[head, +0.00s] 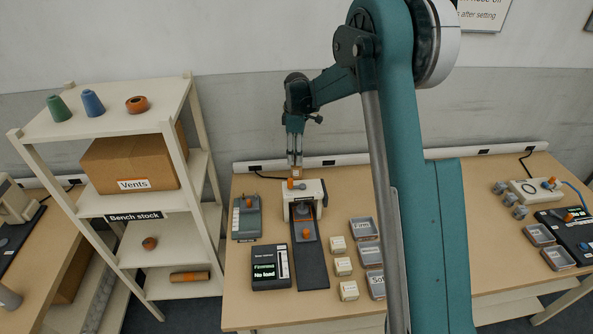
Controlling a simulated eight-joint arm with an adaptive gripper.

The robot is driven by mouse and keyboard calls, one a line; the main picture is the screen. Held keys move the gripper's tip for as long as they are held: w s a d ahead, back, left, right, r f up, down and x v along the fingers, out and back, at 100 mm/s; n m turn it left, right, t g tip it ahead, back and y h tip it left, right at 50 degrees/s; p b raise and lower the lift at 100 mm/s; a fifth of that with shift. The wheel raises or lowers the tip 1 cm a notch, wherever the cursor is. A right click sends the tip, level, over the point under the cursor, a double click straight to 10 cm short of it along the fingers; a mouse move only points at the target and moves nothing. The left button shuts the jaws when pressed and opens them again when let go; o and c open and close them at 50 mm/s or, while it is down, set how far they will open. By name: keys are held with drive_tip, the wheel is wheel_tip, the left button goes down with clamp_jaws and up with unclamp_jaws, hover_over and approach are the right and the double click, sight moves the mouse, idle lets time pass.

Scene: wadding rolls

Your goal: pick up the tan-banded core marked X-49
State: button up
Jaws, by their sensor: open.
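My gripper (295,160) points down over the back of a cream testing device (316,188) on the bench. Its fingers are small in this view. A small light, tan-topped piece (298,172) shows at the fingertips; I cannot tell whether it is a core or whether the fingers touch it. Several small cream pieces stand in a column right of the device: a back one (338,245), a middle one (343,266) and a front one (348,290). Their markings are too small to read, so I cannot tell which thing is X-49.
A dark display (270,267) reads "No load". Grey trays (364,229) stand right of the cream pieces, partly behind my arm. A grey-green device (246,217) is on the left. A shelf (110,122) with a "Vents" box (130,165) stands left of the bench (237,302).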

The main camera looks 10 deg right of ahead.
hover_over(297, 175)
drive_tip(key=w, duration=0.2)
drive_tip(key=shift+w+f, duration=0.2)
drive_tip(key=shift+f, duration=2.1)
drive_tip(key=shift+f, duration=1.3)
drive_tip(key=shift+f+b, duration=0.4)
drive_tip(key=shift+f, duration=2.2)
drive_tip(key=c, duration=1)
